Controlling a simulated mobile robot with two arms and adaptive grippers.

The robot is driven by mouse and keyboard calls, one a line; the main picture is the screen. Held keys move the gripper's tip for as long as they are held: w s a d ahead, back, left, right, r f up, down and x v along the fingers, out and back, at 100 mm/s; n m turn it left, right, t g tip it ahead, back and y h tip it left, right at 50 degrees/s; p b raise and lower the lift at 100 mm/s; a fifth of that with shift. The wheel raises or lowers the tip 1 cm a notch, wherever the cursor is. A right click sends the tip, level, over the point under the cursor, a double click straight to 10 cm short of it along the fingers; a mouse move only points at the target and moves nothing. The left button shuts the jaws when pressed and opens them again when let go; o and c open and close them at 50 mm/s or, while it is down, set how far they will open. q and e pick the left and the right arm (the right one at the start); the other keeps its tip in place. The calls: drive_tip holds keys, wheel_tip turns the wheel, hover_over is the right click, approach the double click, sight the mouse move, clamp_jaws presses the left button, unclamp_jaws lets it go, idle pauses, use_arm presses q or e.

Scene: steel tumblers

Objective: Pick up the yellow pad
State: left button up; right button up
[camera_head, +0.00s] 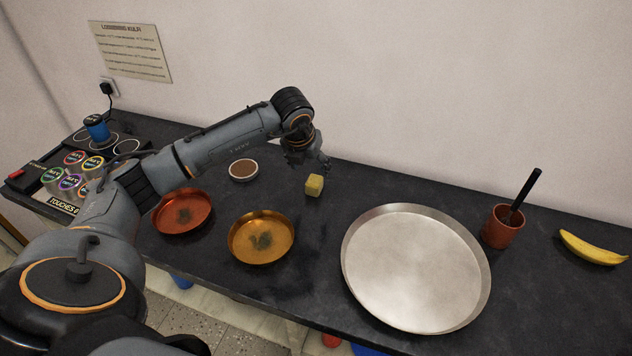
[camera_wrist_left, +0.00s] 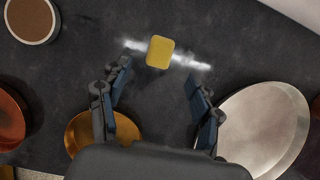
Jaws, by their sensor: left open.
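The yellow pad (camera_head: 314,185) is a small block on the dark counter, behind the gap between the gold pan and the large steel tray. In the left wrist view the pad (camera_wrist_left: 160,52) lies ahead of the fingertips, roughly centred between them, with pale streaks on the counter at both sides of it. My left gripper (camera_head: 308,163) is above the counter, just behind and left of the pad in the head view. Its two fingers (camera_wrist_left: 158,82) are spread wide, empty and apart from the pad. My right gripper is not in view.
A red pan (camera_head: 182,228), a gold pan (camera_head: 279,252) and a small brown-filled dish (camera_head: 243,174) stand left of the pad. A large steel tray (camera_head: 376,291), a terracotta cup (camera_head: 498,233) with a black handle, and a banana (camera_head: 592,248) are right. The wall is behind.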

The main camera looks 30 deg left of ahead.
sight(314, 180)
use_arm(q)
drive_tip(key=x, duration=0.3)
drive_tip(key=p+x, duration=0.1)
drive_tip(key=x, duration=0.2)
drive_tip(key=shift+f, duration=0.1)
drive_tip(key=shift+p+x, duration=0.4)
drive_tip(key=shift+x, duration=0.75)
drive_tip(key=shift+w+f, duration=0.1)
drive_tip(key=shift+f, duration=0.2)
drive_tip(key=shift+c, duration=0.4)
drive_tip(key=c, duration=1)
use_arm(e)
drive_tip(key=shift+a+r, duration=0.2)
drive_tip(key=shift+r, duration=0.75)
